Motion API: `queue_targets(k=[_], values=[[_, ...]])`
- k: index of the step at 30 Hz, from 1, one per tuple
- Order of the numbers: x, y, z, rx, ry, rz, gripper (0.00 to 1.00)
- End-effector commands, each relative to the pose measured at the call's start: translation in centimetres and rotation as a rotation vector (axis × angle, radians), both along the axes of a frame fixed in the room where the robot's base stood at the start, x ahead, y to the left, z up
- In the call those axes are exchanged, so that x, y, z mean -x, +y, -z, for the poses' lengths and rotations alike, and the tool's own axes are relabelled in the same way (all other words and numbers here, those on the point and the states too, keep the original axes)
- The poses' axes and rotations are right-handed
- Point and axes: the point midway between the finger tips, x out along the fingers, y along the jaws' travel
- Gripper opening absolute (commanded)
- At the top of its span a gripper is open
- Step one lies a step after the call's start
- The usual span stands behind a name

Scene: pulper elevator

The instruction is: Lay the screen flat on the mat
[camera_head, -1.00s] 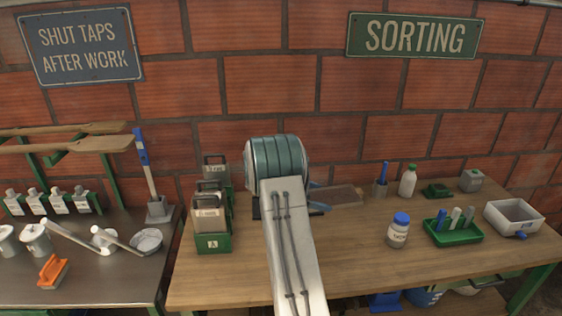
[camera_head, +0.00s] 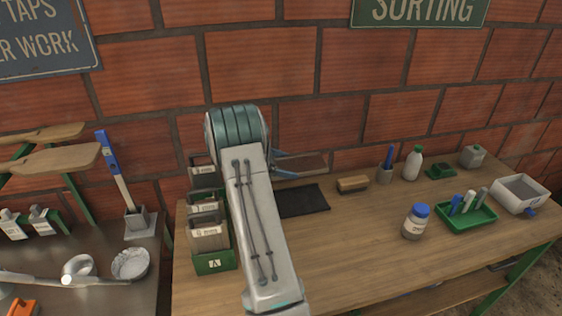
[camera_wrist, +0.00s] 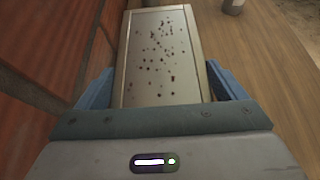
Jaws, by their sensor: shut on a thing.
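The screen (camera_wrist: 158,60) is a pale panel with dark spots in a light frame. My gripper (camera_wrist: 162,88) has its blue fingers on both sides of the screen and is shut on it. In the head view the screen (camera_head: 304,163) is partly hidden by my arm and appears above the table, apart from the mat, near the brick wall. The gripper (camera_head: 279,166) is mostly hidden there. The dark mat (camera_head: 303,201) lies on the wooden table just below the screen in the picture; its left end is hidden by my arm.
A green rack (camera_head: 215,262) with several upright labelled frames stands left of my arm. A wooden block (camera_head: 353,184) lies right of the mat. A blue-capped jar (camera_head: 415,222) and a green tray (camera_head: 466,216) stand further right. The table's front middle is clear.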

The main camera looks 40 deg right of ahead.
Motion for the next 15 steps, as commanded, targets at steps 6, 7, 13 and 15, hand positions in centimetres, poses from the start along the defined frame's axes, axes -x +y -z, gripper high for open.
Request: queue_targets(k=[6, 7, 13, 15], values=[[-0.1, 0.1, 2.5, 0.001, 0.001, -0.002, 0.56], [-0.1, 0.1, 2.8, 0.001, 0.000, -0.003, 0.56], [-0.1, 0.2, 4.8, 0.001, 0.000, -0.003, 0.56], [-0.2, 0.2, 5.4, 0.001, 0.001, -0.004, 0.56]])
